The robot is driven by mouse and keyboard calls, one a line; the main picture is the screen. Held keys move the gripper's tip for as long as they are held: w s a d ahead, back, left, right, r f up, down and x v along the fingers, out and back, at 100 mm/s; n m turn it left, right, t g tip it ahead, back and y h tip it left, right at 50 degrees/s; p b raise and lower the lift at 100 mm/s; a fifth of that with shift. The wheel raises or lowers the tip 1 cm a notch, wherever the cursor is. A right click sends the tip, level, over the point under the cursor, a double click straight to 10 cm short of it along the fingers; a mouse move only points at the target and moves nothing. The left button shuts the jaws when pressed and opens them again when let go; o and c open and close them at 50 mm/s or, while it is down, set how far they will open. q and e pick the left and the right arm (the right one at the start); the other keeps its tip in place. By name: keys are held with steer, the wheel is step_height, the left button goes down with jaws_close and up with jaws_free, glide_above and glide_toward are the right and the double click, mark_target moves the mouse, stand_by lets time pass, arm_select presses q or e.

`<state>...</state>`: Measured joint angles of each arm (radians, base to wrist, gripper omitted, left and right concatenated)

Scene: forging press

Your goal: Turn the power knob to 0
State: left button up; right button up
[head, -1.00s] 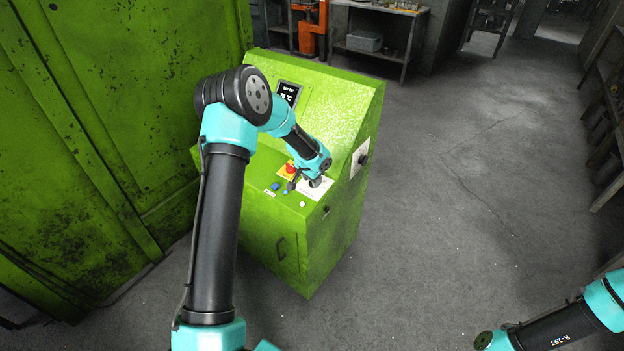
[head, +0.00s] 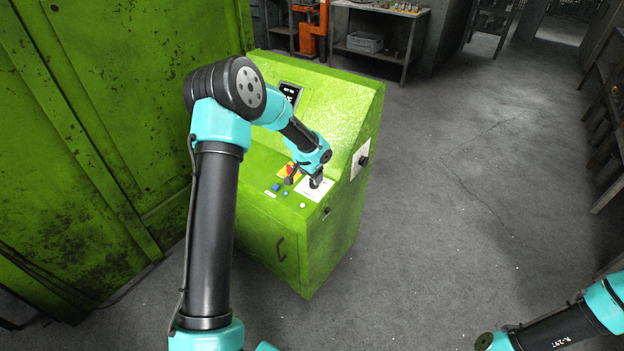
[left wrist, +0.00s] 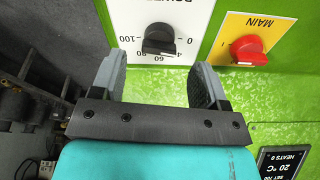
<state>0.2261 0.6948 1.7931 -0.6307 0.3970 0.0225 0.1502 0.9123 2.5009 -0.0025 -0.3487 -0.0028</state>
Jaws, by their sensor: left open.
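The power knob (left wrist: 158,40) is black and sits on a white plate (left wrist: 185,14) in the left wrist view. One finger lies to each side of the knob's place in the picture. I cannot tell the exact knob setting. In the head view my left gripper (head: 303,182) is over the white plate (head: 316,193) on the green console, and the knob is hidden there.
A red main switch on a yellow plate (left wrist: 240,42) is close beside the knob plate. Blue buttons (head: 276,187) and a white button (head: 303,205) are nearby on the console (head: 270,215). Another black knob (head: 363,160) is on the console's right side. The floor to the right is clear.

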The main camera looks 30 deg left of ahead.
arm_select(q)
steer(key=v, duration=1.3)
steer(key=shift+r, duration=0.45)
steer(key=s+d+f+n+g+h, duration=0.1)
steer(key=s+d+f, duration=0.4)
steer(key=f, duration=0.3)
steer(key=s+d+f+n+h, duration=0.1)
steer(key=s+d+f, duration=0.45)
steer(key=f, duration=0.25)
steer(key=s+d+f+n+g+h, duration=0.1)
steer(key=s+d+f, duration=0.4)
steer(key=f, duration=0.4)
steer(key=s+d+f+n, duration=0.1)
steer(key=s+d+f, duration=0.1)
steer(key=s, duration=0.3)
steer(key=s+d+f, duration=0.2)
steer(key=s, duration=0.4)
steer(key=shift+s+f+n, duration=0.25)
steer(key=shift+n, duration=0.15)
